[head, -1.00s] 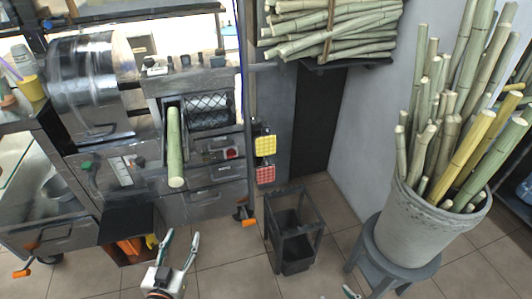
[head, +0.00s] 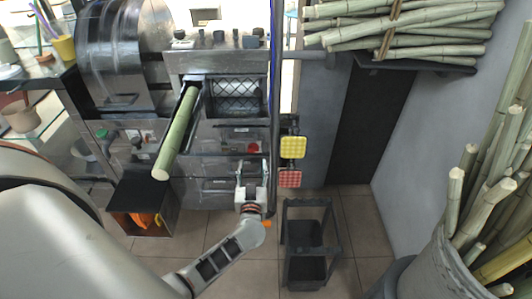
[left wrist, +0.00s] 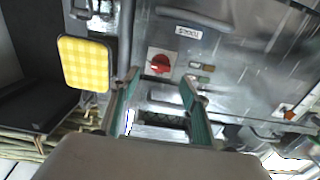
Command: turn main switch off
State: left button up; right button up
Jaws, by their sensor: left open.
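The main switch, a round red knob on a pale square plate, sits on the steel press front in the head view (head: 253,148). It also shows in the left wrist view (left wrist: 160,63), just beyond my fingertips. Its on or off position cannot be read. My left gripper (head: 252,168) is open and empty, just below the knob in the head view. In the left wrist view its two green-edged fingers (left wrist: 160,82) stand apart, with the knob between their tips in the picture; I cannot tell whether they touch it. My right gripper is not in view.
Yellow (head: 292,147) and red (head: 289,178) pads hang right of the panel. A green cane (head: 177,135) juts from the press at the left. A dark bin frame (head: 310,240) stands on the floor. A cane-filled pot (head: 446,270) is at the right.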

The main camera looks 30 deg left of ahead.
aim_at(253, 152)
pick_arm(q)
jog(key=b+x, duration=0.1)
jog(key=x, duration=0.5)
jog(key=shift+s+f, duration=0.1)
jog(key=shift+f, duration=0.05)
jog(key=shift+w+a+b, duration=0.25)
jog(key=shift+w+b, duration=0.05)
jog(key=shift+w, duration=0.1)
jog(key=c, duration=1.1)
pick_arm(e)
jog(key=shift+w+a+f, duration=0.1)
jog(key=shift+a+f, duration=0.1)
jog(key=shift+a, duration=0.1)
